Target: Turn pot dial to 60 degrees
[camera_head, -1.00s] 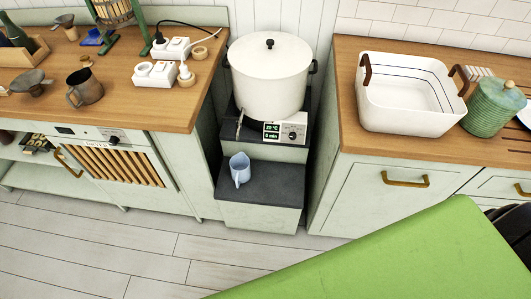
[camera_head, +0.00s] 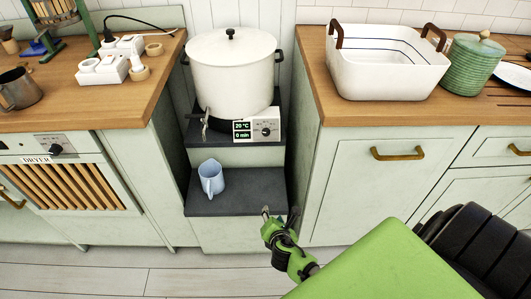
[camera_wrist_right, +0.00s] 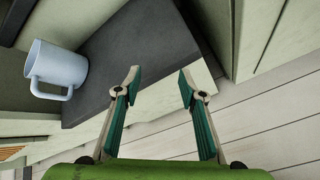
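The large white pot (camera_head: 232,72) with a lid stands on the upper dark step. Its control box at the lower front has a green display reading 20 °C and 0 min, and a small dial (camera_head: 266,130) to the right of the display. My right gripper (camera_head: 280,212) is low in front of the lower step, below the dial and apart from it. In the right wrist view its two fingers (camera_wrist_right: 160,75) are spread with nothing between them. The dial does not show in that view. My left gripper is not in view.
A light blue jug (camera_head: 211,178) stands on the lower dark step (camera_head: 255,190); it also shows in the right wrist view (camera_wrist_right: 60,66). Counters flank the steps, with a white basin (camera_head: 385,70) on the right one and white sockets (camera_head: 103,70) on the left one.

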